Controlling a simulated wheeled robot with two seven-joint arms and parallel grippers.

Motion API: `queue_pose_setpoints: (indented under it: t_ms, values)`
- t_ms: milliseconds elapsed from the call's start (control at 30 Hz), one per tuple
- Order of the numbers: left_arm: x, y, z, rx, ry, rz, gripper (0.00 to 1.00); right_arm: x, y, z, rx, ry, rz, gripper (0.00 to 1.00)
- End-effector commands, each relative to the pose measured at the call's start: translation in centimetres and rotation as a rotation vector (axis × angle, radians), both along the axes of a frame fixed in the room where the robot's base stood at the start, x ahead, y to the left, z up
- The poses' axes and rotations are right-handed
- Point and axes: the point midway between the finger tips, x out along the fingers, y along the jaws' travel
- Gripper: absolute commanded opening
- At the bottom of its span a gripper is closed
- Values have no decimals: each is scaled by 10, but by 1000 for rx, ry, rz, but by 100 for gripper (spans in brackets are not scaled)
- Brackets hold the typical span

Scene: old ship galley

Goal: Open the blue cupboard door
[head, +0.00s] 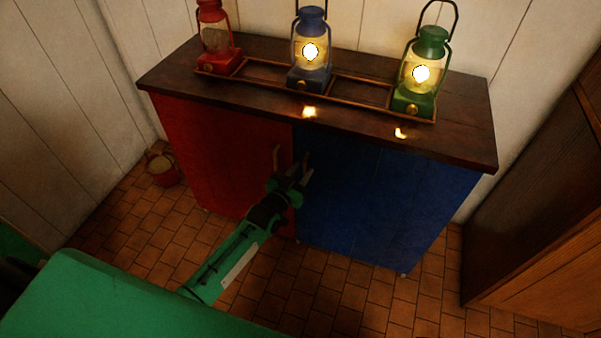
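The blue cupboard door (385,205) is the right half of the cabinet front in the head view, and it looks closed. A thin upright handle (306,162) shows near its left edge, close to the seam with the red door (225,150). My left gripper (296,178) is at this seam, right by the blue door's handle. The fingers are small and dark, so I cannot tell whether they are around the handle, touching it or apart. My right gripper is not in view.
The dark wooden cabinet top (465,135) carries a red lantern (215,40), a lit blue lantern (311,55) and a lit green lantern (424,75). A small red bucket (163,170) stands on the floor at left. A wooden cabinet (535,220) stands at right. Tiled floor before the blue door is clear.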

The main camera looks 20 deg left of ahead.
Motion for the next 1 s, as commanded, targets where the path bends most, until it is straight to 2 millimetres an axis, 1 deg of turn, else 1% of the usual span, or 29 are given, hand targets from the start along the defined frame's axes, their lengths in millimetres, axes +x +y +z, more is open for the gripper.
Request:
queue_pose_setpoints:
  t_ms: [200,233,367,400,667,867,900,1000]
  values:
    - [0,0,0,0,0,0,32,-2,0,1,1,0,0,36]
    - [0,0,0,0,0,0,29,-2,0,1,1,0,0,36]
    - [0,0,0,0,0,0,3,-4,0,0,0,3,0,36]
    - [0,0,0,0,0,0,0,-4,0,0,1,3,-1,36]
    - [-1,0,0,-1,0,1,0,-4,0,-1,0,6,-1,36]
    - [-10,0,1,-3,2,17,0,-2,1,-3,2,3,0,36]
    - [-13,-1,1,-4,2,22,0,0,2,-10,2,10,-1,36]
    - [-24,0,2,-3,3,41,0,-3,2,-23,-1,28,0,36]
